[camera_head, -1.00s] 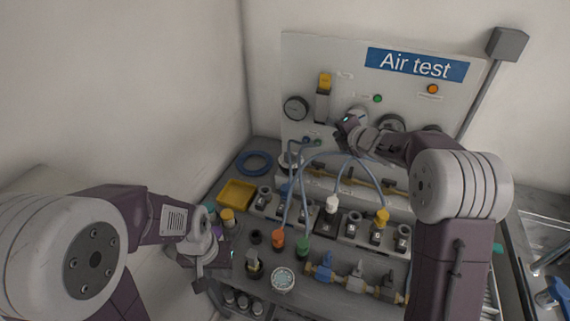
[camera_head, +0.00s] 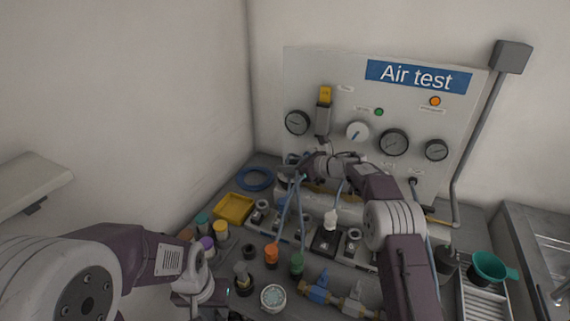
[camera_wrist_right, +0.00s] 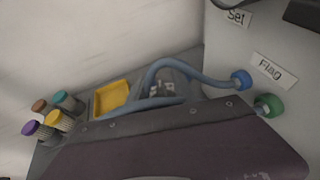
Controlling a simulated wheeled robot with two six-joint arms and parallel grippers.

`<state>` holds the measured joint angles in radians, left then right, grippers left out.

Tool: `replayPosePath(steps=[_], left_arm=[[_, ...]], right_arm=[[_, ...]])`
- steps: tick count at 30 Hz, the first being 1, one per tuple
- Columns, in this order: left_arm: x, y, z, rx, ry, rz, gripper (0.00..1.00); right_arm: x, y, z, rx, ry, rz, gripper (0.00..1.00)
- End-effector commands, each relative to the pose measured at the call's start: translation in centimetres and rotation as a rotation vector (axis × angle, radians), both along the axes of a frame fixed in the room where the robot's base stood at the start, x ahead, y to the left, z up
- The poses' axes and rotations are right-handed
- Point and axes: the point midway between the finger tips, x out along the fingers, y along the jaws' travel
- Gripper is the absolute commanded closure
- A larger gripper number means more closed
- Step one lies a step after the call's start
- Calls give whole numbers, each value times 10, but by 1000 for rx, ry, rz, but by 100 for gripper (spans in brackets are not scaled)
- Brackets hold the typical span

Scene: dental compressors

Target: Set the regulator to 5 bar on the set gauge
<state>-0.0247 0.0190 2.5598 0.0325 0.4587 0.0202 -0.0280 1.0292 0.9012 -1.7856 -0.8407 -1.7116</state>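The upright test panel (camera_head: 459,123) carries a white round knob or dial with a blue pointer (camera_head: 357,131). A gauge (camera_head: 297,122) is at its left; two more gauges, a larger one (camera_head: 394,142) and a smaller one (camera_head: 436,150), are at its right. A "Set" label (camera_wrist_right: 236,18) shows in the right wrist view; I cannot tell which gauge it names. Gauge readings are too small to read. My right gripper (camera_head: 294,172) is below the panel's left part, by the blue hoses, apart from the knob; its fingers are unclear. My left gripper (camera_head: 205,294) is low at the left, its fingers unclear.
A yellow-topped valve (camera_head: 325,97) sits between the left gauge and white knob. Blue hoses (camera_head: 284,217) rise from the crowded bench. A yellow tray (camera_head: 234,208) lies at left; a teal funnel (camera_head: 489,266) stands at right. Space before the white knob is clear.

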Motion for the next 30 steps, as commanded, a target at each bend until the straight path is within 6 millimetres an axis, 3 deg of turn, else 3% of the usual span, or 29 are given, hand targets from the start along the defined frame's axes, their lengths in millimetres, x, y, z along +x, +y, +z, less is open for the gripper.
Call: replayPosePath(steps=[5, 13, 16, 17, 25, 30], left_arm=[[0, 0, 5, 0, 0, 0, 64], [0, 0, 4, 0, 0, 0, 64], [0, 0, 4, 0, 0, 0, 64], [0, 0, 4, 0, 0, 0, 64], [0, 0, 0, 0, 0, 0, 64], [0, 0, -17, 0, 0, 0, 64]], right_arm=[[8, 11, -4, 0, -1, 0, 67], [9, 12, -6, 1, 0, -1, 67], [9, 12, -6, 1, 0, -1, 95], [9, 11, -6, 1, 0, -1, 100], [9, 12, -6, 2, -1, -10, 100], [11, 12, -10, 2, -3, -60, 100]])
